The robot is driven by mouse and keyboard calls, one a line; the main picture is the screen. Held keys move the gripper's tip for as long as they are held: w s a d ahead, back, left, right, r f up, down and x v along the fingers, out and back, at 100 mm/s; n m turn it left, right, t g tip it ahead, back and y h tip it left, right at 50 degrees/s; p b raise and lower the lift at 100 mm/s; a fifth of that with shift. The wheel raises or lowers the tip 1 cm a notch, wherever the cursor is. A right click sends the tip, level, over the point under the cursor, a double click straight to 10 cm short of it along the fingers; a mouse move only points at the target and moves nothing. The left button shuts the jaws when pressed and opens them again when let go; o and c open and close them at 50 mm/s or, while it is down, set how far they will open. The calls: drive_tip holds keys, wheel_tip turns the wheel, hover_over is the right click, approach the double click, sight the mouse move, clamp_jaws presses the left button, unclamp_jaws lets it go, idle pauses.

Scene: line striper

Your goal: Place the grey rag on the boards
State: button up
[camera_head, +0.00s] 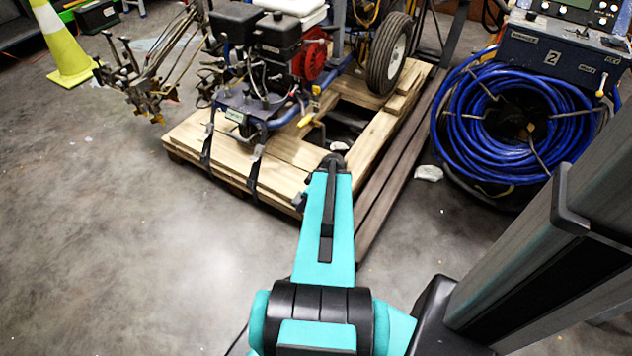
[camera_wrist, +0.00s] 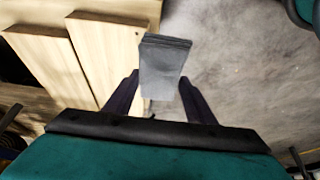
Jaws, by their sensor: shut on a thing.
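The grey rag (camera_wrist: 164,60) is a folded, flat-looking block between the two dark fingers of my gripper (camera_wrist: 158,80) in the wrist view. My gripper is shut on it. The pale wooden boards (camera_wrist: 110,50) lie left of the rag in that view, and bare floor shows to its right. In the head view the boards (camera_head: 276,172) form a low pallet under a machine. My arm reaches toward the pallet's near right part. The rag cannot be made out in the head view, where my arm hides the gripper.
The line striper (camera_head: 262,70) with its wheel (camera_head: 390,55) stands on the boards. Dark straps (camera_head: 255,172) cross the near edge. A blue hose coil (camera_head: 510,125) and a small white scrap (camera_head: 429,173) are at right. A yellow cone (camera_head: 62,45) stands far left. Floor at left is clear.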

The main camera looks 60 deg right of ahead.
drive_tip(key=shift+s+d+f, duration=0.1)
idle(0.3)
drive_tip(key=shift+w+d+f+b, duration=0.25)
drive_tip(key=shift+w+d+b, duration=0.35)
drive_tip(key=shift+w+d, duration=1.2)
drive_tip(key=shift+w+d+f+b, duration=0.25)
drive_tip(key=shift+w+d+b, duration=0.4)
drive_tip(key=shift+d, duration=2.3)
drive_tip(key=shift+w+d+f+b, duration=0.25)
drive_tip(key=shift+w+d+b, duration=0.35)
drive_tip(key=shift+w+d, duration=1.2)
drive_tip(key=shift+s+d, duration=0.5)
drive_tip(key=shift+s, duration=0.1)
drive_tip(key=shift+f+b, duration=0.9)
drive_tip(key=shift+f, duration=0.85)
drive_tip(key=shift+f, duration=0.15)
drive_tip(key=o, duration=1.1)
